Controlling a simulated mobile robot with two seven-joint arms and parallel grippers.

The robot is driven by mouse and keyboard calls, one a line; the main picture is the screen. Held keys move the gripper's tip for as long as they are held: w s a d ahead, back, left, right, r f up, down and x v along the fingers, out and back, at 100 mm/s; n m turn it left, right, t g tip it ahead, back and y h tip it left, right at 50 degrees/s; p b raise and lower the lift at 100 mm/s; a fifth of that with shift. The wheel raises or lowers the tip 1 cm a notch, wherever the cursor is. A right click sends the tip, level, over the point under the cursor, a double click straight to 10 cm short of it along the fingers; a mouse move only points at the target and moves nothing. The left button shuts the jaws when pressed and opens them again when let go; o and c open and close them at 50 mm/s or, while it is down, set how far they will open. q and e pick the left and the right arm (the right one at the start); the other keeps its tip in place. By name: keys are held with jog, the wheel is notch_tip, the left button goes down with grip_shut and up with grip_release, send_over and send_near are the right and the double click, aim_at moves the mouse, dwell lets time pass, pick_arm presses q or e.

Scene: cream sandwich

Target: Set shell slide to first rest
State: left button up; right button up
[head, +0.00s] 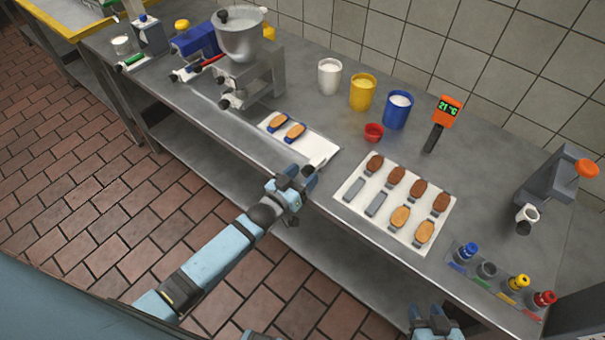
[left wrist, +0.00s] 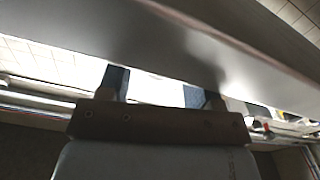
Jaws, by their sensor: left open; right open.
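A small white plate (head: 322,146) lies near the table's front edge and bears two tan shells (head: 286,126) on blue holders. I cannot tell for sure which part is the shell slide or the first rest. My left gripper (head: 297,172) is open and empty at the table's front edge, just in front of the plate's right end. In the left wrist view its two fingers (left wrist: 165,90) stand apart below a grey metal edge. My right gripper (head: 436,312) is open and empty at the bottom of the head view, in front of the table.
A white mat (head: 350,202) right of the plate holds brown and tan shells and two bare grey bars. Behind stand white, yellow and blue cups (head: 398,110), a red dish (head: 373,132) and an orange thermometer (head: 446,113). A mixer (head: 240,40) stands left; coloured bottles (head: 518,284) stand right.

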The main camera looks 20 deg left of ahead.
aim_at(262, 156)
pick_arm(q)
grip_shut()
jog(key=w+a, duration=0.1)
jog(key=a, duration=0.3)
jog(key=w+a+b, duration=0.1)
jog(key=w+a, duration=0.1)
jog(key=a, duration=0.3)
jog(key=w+a, duration=0.2)
jog(key=a, duration=0.3)
jog(key=shift+w+a+b, duration=0.1)
jog(key=shift+w+b, duration=0.05)
jog(key=shift+b, duration=0.15)
grip_release()
jog(key=b+v, duration=0.1)
jog(key=v, duration=1.3)
